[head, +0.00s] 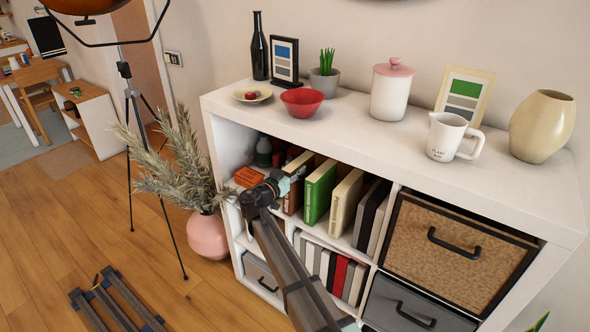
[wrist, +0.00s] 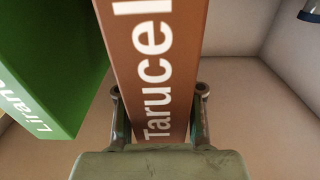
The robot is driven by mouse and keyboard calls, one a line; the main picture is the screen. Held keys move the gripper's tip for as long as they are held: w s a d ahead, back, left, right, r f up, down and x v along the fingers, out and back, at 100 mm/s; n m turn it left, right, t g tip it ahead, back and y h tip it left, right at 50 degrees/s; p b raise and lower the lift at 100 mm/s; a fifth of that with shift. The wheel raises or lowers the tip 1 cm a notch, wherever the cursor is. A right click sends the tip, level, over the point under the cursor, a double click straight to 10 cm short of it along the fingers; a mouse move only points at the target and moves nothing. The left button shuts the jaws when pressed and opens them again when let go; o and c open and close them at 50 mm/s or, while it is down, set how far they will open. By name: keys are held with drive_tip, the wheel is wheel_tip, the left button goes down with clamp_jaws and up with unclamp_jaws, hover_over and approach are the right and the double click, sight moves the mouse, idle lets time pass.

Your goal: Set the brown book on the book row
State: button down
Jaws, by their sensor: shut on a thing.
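My gripper (head: 282,182) reaches into the upper left compartment of the white shelf. It is shut on the brown book (head: 298,168), which stands upright or nearly so. In the wrist view the brown book (wrist: 155,50), lettered "Tarucel", sits between the two fingers of my gripper (wrist: 159,97). The book row stands to its right in the head view: a green book (head: 318,192), a cream book (head: 345,200) and dark books (head: 369,212). In the wrist view the green book (wrist: 45,70) is beside the brown one. I cannot tell whether the brown book's base touches the shelf board.
An orange book (head: 249,176) lies flat left of my gripper, with dark bottles (head: 264,150) behind. The white shelf top (head: 350,133) carries a red bowl (head: 301,101), a jar and a mug. A woven drawer (head: 455,245) fills the right compartment. A pink vase (head: 208,235) stands left.

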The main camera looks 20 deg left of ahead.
drive_tip(key=shift+f+b, duration=0.1)
drive_tip(key=shift+b, duration=0.2)
drive_tip(key=c, duration=0.7)
unclamp_jaws()
drive_tip(key=shift+r+p, duration=0.2)
drive_tip(key=shift+p, duration=0.15)
drive_tip(key=shift+s+a+f, duration=0.1)
drive_tip(key=shift+s, duration=0.3)
drive_tip(key=b+v, duration=0.2)
drive_tip(key=v, duration=0.9)
drive_tip(key=shift+s+a+b, duration=0.1)
drive_tip(key=shift+b, duration=0.3)
